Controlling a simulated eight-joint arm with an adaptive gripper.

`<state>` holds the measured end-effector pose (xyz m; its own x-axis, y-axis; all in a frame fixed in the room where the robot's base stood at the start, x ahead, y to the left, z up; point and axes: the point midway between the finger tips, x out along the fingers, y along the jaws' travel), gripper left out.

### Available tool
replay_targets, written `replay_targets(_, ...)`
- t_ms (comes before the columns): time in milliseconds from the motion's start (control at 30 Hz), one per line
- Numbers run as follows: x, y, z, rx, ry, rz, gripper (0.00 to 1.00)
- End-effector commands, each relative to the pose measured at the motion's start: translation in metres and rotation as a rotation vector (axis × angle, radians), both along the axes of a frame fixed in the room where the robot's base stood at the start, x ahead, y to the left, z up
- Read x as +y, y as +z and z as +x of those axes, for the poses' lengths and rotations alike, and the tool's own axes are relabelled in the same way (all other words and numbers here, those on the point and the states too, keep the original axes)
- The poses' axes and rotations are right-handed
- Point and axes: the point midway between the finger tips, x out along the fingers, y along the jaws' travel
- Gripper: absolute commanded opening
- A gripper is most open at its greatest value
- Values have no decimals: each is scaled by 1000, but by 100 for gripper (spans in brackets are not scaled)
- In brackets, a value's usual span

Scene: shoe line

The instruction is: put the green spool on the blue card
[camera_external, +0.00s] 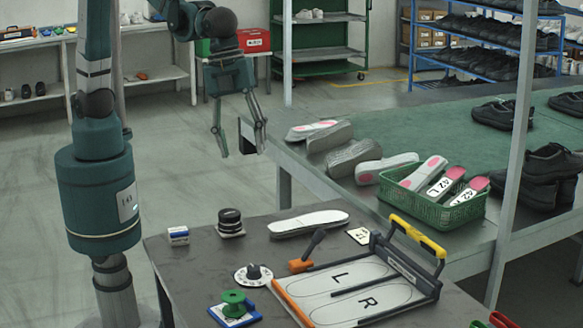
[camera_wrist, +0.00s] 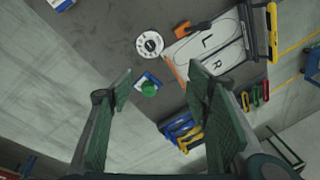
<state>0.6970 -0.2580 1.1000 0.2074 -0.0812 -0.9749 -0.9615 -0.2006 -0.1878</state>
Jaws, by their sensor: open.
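The green spool (camera_external: 233,298) stands upright on the blue card (camera_external: 217,315) at the near edge of the dark table. The card has a white patch, and the spool covers part of it. In the wrist view the green spool (camera_wrist: 149,89) overlaps the blue card (camera_wrist: 142,79), seen from above between my fingers. My gripper (camera_external: 242,152) is open and empty, raised well above and behind the table in the external view. In the wrist view my gripper (camera_wrist: 161,80) shows its two fingers wide apart, with nothing between them touching.
A white dial (camera_external: 253,274) lies just behind the card. A shoe-sole frame marked L and R (camera_external: 350,290) with a yellow handle is to the right. A blue-white box (camera_external: 178,235), dark round stack (camera_external: 230,220) and white sole (camera_external: 308,222) stand farther back.

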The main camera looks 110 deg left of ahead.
Motion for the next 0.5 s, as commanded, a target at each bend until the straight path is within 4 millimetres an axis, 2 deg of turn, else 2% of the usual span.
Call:
replay_targets(100, 24, 13, -15, -17, 84, -21, 49)
replay_targets(500, 93, 45, -64, -77, 364, -104, 49)
